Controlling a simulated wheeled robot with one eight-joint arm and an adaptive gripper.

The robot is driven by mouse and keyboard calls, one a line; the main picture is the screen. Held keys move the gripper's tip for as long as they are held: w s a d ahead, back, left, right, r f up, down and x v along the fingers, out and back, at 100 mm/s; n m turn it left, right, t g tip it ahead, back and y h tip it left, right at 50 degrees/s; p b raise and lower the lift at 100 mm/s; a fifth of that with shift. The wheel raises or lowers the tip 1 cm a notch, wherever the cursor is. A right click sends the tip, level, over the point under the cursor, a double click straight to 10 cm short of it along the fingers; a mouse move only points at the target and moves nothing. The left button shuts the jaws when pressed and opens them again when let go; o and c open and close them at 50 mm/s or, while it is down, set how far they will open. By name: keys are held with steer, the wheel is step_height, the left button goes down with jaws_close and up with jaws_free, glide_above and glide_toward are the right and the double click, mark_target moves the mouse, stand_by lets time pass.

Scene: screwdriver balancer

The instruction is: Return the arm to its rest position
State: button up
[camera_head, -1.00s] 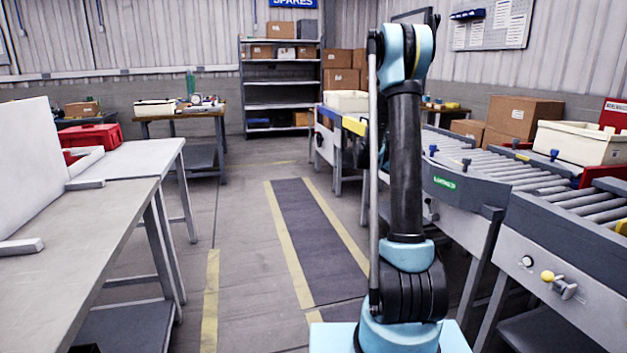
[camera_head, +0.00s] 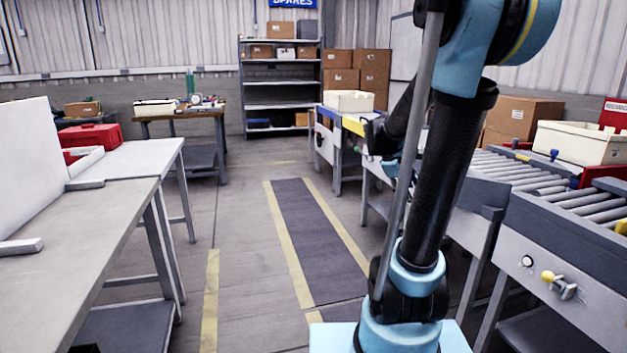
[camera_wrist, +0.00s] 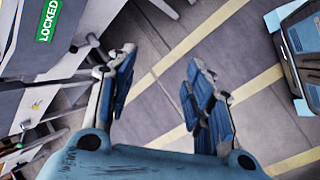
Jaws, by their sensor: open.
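My gripper (camera_wrist: 162,92) is open in the wrist view, with its two blue-padded fingers spread apart. Nothing is between them; the grey floor (camera_wrist: 160,45) with yellow lines shows behind. In the head view my arm rises from its light blue base, and its upright link leans to the right. Its upper joint is large at the top right edge. A thinner dark part of my arm hangs behind the upright link near the far end of the conveyor. The gripper itself is mostly hidden there.
Grey workbenches (camera_head: 75,235) stand on the left. The aisle with its dark mat (camera_head: 312,230) is clear. Shelving (camera_head: 280,95) stands at the back.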

steer(key=s+a+f+m+y, duration=0.2)
steer(key=s+a+f+m, duration=0.1)
steer(key=s, duration=0.4)
steer(key=s+a+f+m+y, duration=0.2)
steer(key=s+a, duration=0.3)
steer(key=s, duration=0.3)
steer(key=s+a+f+m+y, duration=0.2)
steer(key=s+a+f+m, duration=0.2)
steer(key=s, duration=0.4)
steer(key=shift+a+f, duration=0.2)
steer(key=shift+f, duration=0.35)
steer(key=shift+s, duration=0.15)
steer(key=c, duration=0.3)
steer(key=shift+s, duration=0.1)
